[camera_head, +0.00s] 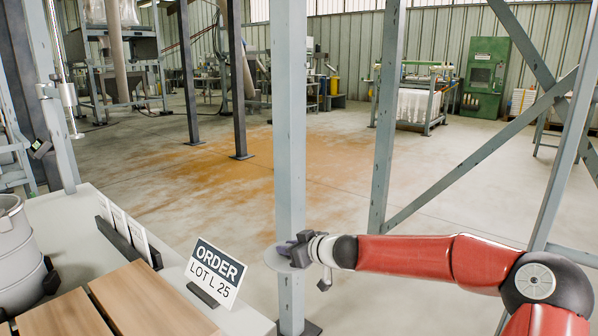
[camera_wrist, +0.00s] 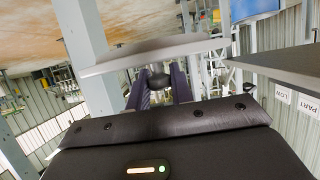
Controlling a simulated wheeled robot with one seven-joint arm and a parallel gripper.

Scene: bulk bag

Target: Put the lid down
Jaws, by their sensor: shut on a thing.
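The lid (camera_head: 279,262) is a thin pale grey disc in the head view, held out over open floor in front of a grey steel post. My gripper (camera_head: 301,248) is shut on it at the end of my red arm. In the wrist view the lid (camera_wrist: 150,54) shows nearly edge-on beyond the fingers. Its dark round knob (camera_wrist: 158,80) sits between the two fingers of my gripper (camera_wrist: 159,84). The fingers partly hide the knob's sides.
A pale table (camera_head: 75,215) at the lower left bears a grey metal drum (camera_head: 18,262), wooden boards (camera_head: 130,300), a row of upright cards (camera_head: 128,233) and an order sign (camera_head: 216,270). A steel post (camera_head: 290,120) stands close behind my gripper. Concrete floor lies open beyond.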

